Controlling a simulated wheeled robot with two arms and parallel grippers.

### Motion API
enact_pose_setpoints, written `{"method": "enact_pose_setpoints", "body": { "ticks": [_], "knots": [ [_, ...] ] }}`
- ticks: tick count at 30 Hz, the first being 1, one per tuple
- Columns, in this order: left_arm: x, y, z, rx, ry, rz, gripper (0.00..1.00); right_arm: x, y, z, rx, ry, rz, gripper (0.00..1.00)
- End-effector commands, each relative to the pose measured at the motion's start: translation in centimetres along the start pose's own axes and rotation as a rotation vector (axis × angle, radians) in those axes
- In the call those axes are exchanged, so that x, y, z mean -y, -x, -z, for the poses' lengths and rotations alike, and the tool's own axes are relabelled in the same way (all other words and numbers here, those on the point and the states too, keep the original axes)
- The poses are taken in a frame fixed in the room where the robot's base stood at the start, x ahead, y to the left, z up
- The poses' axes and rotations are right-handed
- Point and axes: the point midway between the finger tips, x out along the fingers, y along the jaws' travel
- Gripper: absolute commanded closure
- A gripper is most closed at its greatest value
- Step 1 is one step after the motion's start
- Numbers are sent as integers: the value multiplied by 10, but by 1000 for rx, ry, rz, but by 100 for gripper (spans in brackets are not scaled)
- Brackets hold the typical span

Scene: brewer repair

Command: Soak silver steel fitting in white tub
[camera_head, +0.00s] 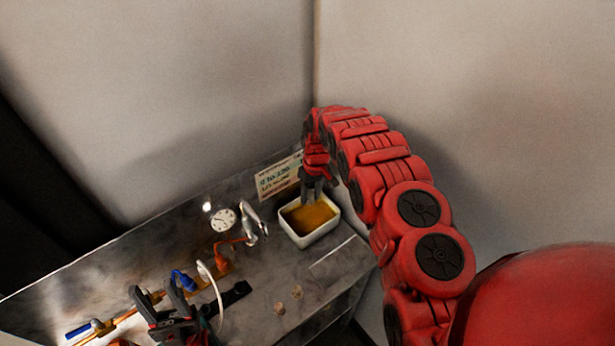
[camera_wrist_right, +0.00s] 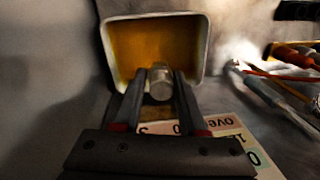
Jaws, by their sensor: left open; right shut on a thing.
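The white tub (camera_head: 331,229) stands on the grey bench near the back corner and holds amber-brown liquid. It also shows in the right wrist view (camera_wrist_right: 203,50). My right gripper (camera_head: 312,197) points down at the tub's back edge. In the right wrist view the right gripper (camera_wrist_right: 158,85) is shut on the silver steel fitting (camera_wrist_right: 160,84). The fitting's round end lies over the near part of the tub opening; whether it touches the liquid I cannot tell. My left gripper (camera_head: 156,295) is open at the bench's front left, away from the tub.
A printed card (camera_head: 279,177) stands behind the tub. A round white gauge (camera_head: 223,220) and a silver part (camera_head: 253,220) lie left of it. Tools with blue and orange handles (camera_head: 98,326) lie at the left. Small tan pieces (camera_head: 297,292) lie near the front edge.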

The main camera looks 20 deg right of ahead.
Motion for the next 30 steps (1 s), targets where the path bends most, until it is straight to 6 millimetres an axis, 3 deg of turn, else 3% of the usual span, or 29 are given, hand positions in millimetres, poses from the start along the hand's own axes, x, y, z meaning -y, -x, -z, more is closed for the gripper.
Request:
{"method": "enact_pose_setpoints", "body": {
  "ticks": [11,30],
  "knots": [
    [-1,13,-2,0,0,0,50,-2,-29,-2,4,0,2,100],
    [-3,54,-9,0,0,0,50,-8,-98,0,-1,1,0,100]
  ]
}}
